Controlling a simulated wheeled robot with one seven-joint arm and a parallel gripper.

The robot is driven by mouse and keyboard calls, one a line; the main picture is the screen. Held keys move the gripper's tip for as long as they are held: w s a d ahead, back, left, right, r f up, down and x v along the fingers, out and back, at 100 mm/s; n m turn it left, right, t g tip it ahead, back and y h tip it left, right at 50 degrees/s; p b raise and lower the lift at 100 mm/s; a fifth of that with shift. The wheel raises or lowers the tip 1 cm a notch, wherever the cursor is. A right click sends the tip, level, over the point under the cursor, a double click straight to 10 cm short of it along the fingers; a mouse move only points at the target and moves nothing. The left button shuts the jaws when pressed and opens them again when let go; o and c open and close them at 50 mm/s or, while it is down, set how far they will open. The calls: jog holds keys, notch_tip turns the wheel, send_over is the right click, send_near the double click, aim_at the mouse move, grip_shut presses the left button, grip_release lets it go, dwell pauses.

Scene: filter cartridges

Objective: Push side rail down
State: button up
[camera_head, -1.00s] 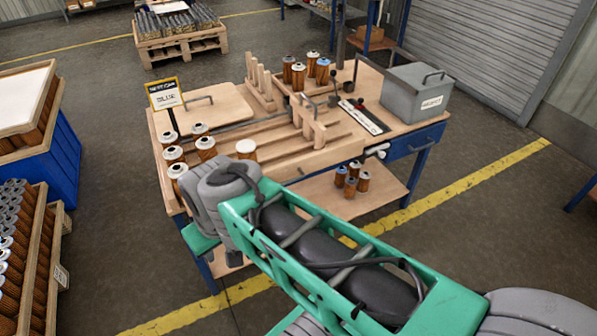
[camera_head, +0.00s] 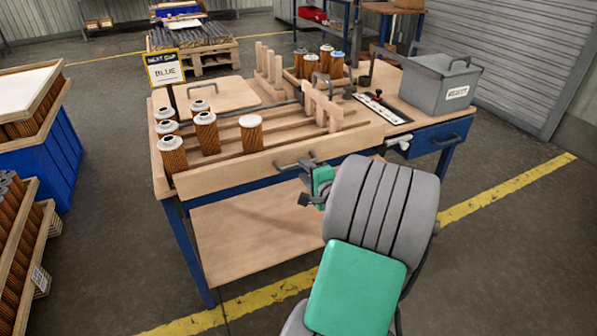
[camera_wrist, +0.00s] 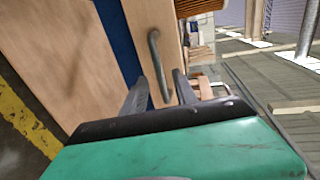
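The side rail (camera_head: 240,172) is a long wooden board standing upright along the front edge of the workbench. It has a grey bar handle (camera_head: 293,165) on its outer face. In the wrist view the handle (camera_wrist: 155,60) runs up from between my two fingers. My gripper (camera_head: 312,182) is at the right end of the handle, partly hidden by my wrist in the head view. In the wrist view my gripper (camera_wrist: 160,92) is open, with one finger on each side of the handle's near end; I cannot tell whether they touch it.
Several orange filter cartridges (camera_head: 206,133) stand behind the rail at the left. A grey lidded box (camera_head: 440,85) sits at the right. The lower shelf (camera_head: 250,235) looks bare where visible.

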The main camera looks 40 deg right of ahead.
aim_at(299, 166)
jog(key=x, duration=0.4)
jog(key=shift+w+f, duration=0.1)
jog(key=shift+w, duration=0.15)
jog(key=shift+c, duration=0.4)
grip_shut()
dwell(0.7)
